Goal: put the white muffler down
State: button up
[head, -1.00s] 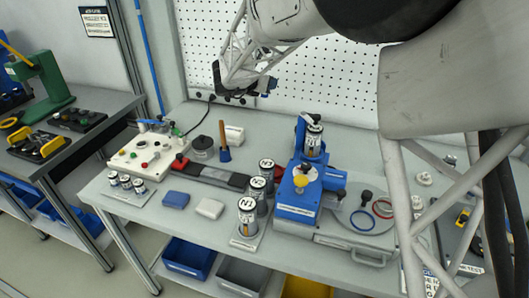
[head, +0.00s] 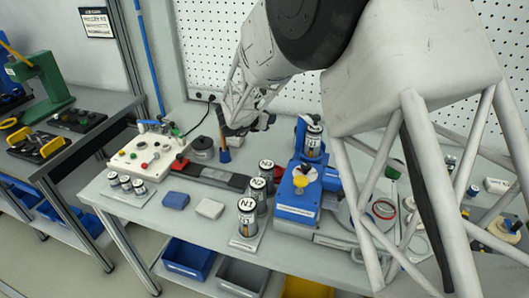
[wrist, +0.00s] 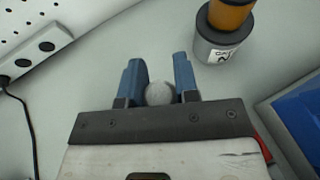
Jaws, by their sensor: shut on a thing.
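The white muffler (wrist: 160,93) shows in the wrist view as a small pale rounded end between my two blue fingers. My gripper (wrist: 160,88) is shut on it. The grey table top lies behind the fingers, and I cannot tell whether the muffler touches it. In the head view my gripper (head: 250,128) is over the back of the bench, left of the blue machine (head: 297,200). The muffler cannot be made out there.
A grey and orange cylinder (wrist: 221,40) stands near my fingers in the wrist view. A wooden-handled tool (head: 224,154), labelled canisters (head: 247,217) and a white control box (head: 140,155) stand on the bench. A power strip (wrist: 28,58) lies by the pegboard.

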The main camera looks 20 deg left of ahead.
jog(key=shift+f, duration=0.15)
jog(key=shift+f, duration=3)
jog(key=shift+f, duration=1.9)
jog(key=shift+f, duration=0.15)
jog(key=o, duration=0.9)
jog(key=shift+r, duration=0.2)
jog(key=shift+v, duration=6)
